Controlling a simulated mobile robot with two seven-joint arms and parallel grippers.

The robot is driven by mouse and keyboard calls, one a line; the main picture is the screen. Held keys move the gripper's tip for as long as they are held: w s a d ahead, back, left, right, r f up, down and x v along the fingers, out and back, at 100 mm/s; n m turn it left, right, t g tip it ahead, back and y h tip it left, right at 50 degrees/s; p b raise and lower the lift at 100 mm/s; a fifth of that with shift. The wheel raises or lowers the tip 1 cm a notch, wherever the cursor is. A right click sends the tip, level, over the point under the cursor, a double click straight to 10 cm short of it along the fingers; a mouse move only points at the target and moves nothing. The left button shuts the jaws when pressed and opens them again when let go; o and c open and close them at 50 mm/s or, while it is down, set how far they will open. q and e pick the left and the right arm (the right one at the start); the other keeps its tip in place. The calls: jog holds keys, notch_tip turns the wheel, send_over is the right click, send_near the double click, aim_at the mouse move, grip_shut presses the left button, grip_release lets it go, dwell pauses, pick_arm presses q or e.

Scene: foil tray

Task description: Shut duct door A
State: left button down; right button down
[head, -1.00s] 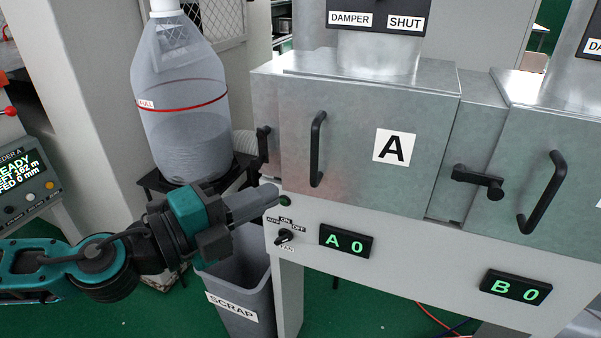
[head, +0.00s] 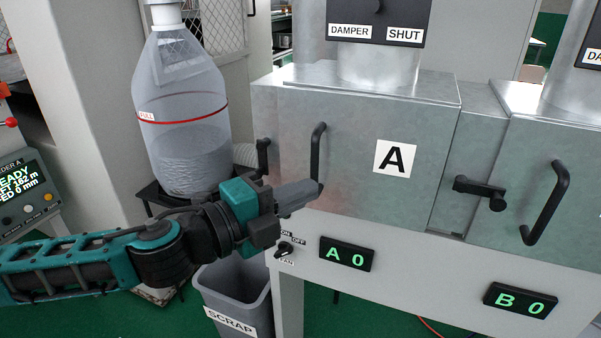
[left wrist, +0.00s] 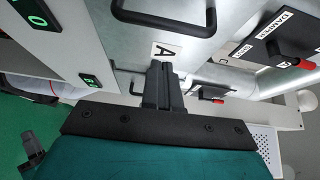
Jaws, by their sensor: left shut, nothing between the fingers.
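Duct door A (head: 370,190) is the grey metal panel with the black "A" label (head: 396,158) in the head view. Its black bar handle (head: 317,145) is near its left side. The panel looks close to its box, but I cannot tell whether it is fully closed. A black latch (head: 262,157) is at the box's left edge. My left gripper (head: 318,188) is shut and empty, its tip at the handle's lower end; contact is unclear. In the left wrist view the fingers (left wrist: 162,75) point towards the "A" label (left wrist: 166,50).
A second door with a handle (head: 545,203) and a black latch (head: 480,190) is to the right. Below are the fan switch (head: 284,249) and display A (head: 346,254). A scrap bin (head: 238,300) and a hanging clear bag (head: 185,120) stand at the left.

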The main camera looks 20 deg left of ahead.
pick_arm(q)
jog(key=shift+w+a, duration=0.3)
jog(key=shift+w, duration=0.6)
jog(key=shift+w+a, duration=0.25)
jog(key=shift+w, duration=0.65)
